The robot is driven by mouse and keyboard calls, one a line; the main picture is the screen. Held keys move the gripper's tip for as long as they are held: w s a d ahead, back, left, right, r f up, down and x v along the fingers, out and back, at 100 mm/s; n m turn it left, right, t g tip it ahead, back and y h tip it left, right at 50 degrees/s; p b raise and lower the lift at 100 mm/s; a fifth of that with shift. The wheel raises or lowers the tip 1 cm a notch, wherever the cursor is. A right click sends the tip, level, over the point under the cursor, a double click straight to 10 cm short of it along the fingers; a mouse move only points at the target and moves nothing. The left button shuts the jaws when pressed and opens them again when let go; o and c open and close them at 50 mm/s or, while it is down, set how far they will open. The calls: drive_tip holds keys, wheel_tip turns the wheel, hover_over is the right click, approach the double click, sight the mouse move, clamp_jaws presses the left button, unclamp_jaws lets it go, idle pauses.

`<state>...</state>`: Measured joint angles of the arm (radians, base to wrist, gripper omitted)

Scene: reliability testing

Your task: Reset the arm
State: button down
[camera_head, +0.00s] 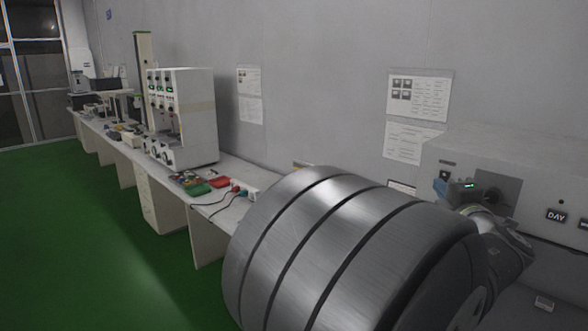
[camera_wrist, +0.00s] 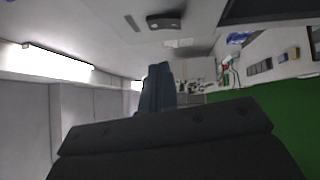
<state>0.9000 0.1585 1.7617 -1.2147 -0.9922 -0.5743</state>
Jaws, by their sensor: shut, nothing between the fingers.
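My gripper (camera_wrist: 158,88) shows in the wrist view as dark blue fingers close together, with nothing held between them. The dark body of the gripper fills the lower part of that view. In the head view a small blue tip (camera_head: 440,184) beside a dark housing with a green light seems to be the same gripper, in front of the grey machine (camera_head: 550,170) at the right. My large metal arm links hide much of the bench and part of the machine. I cannot tell from these frames how far the fingertips are from the machine.
A long bench (camera_head: 228,212) runs along the wall. It carries a white test cabinet (camera_head: 190,105), a green tray (camera_head: 196,190), a red tray (camera_head: 219,182) and cables. Papers (camera_head: 418,95) hang on the wall. The green floor (camera_head: 80,230) is clear at the left.

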drive_tip(key=s+f, duration=0.1)
drive_tip(key=s, duration=0.9)
drive_tip(key=shift+w+d+r+m+t+h, duration=0.15)
drive_tip(key=shift+w+d+m+h, duration=0.9)
drive_tip(key=shift+m, duration=0.9)
drive_tip(key=shift+w+d+m+t+h, duration=0.2)
drive_tip(key=shift+w+d+m+h, duration=0.4)
drive_tip(key=shift+d+m+h, duration=1.15)
drive_tip(key=shift+w+d+r+m+t+h, duration=0.15)
drive_tip(key=shift+w+d+m+h, duration=0.8)
drive_tip(key=shift+m, duration=1.25)
drive_tip(key=shift+s, duration=0.1)
